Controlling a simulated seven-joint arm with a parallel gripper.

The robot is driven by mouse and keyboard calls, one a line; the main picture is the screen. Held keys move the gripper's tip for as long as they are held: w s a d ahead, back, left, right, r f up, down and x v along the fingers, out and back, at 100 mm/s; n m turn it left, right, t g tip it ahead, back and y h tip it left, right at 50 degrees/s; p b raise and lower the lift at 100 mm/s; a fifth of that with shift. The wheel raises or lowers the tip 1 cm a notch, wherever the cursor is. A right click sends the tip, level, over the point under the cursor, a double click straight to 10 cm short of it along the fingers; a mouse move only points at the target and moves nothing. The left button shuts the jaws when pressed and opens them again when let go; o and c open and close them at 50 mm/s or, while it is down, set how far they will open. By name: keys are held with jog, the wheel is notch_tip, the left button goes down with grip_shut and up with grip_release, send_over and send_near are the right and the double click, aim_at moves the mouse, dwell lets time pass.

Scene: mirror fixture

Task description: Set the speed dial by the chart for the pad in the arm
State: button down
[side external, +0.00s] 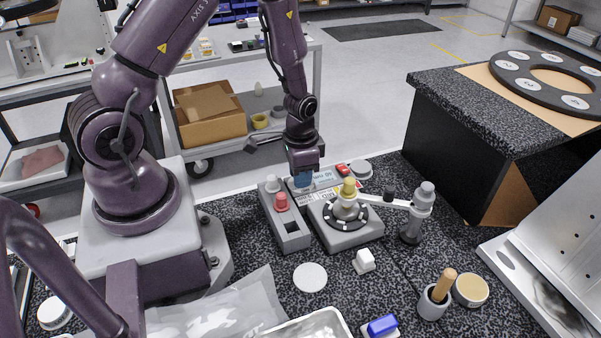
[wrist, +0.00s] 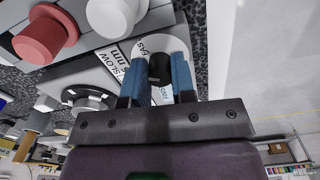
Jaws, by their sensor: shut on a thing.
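My gripper (side external: 304,184) points down behind the grey polishing unit (side external: 352,238). In the wrist view its two blue fingers (wrist: 157,66) are closed on a small black knob (wrist: 160,70), which I take as the speed dial. The knob stands before a white round face with partly covered "FAS" lettering.
A grey box with a red button (side external: 281,201) and a white knob (side external: 272,184) stands close left of my gripper. A white disc (side external: 310,277), a small white block (side external: 364,261) and a brush cup (side external: 433,302) stand in front.

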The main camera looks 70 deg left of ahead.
jog(key=n, duration=0.5)
dwell(0.6)
jog(key=c, duration=0.9)
grip_release()
jog(key=shift+c, duration=0.2)
notch_tip(320, 180, up, 13)
